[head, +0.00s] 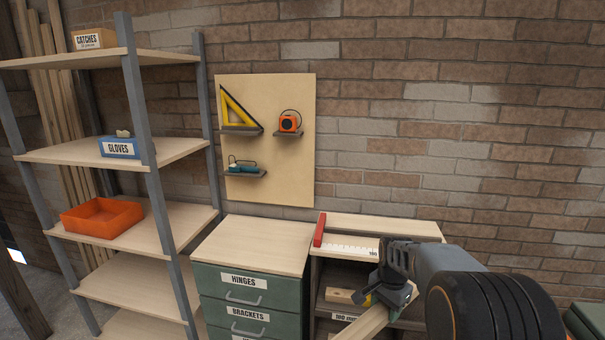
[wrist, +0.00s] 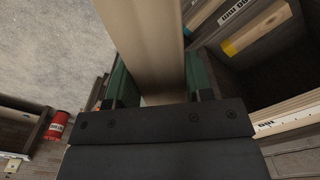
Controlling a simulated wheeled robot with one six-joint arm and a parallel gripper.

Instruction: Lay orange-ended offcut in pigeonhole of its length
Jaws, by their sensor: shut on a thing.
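My gripper (head: 388,298) is shut on a pale wooden offcut (head: 362,325), which slants down and left out of the head view. In the wrist view the offcut (wrist: 143,40) runs between the green finger pads, away to the top edge. No orange end shows on it; its far end is out of view. The pigeonhole unit (head: 430,232) stands below and behind my gripper. One pigeonhole holds a wooden piece (head: 340,296) with a yellow end, also in the wrist view (wrist: 256,28). A label (head: 345,318) below it is partly hidden and hard to read.
A white measuring scale (head: 350,249) with a red stop (head: 319,229) lies on the unit's top. A green drawer cabinet (head: 246,296) adjoins on the left. A shelf rack holds an orange tray (head: 102,216).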

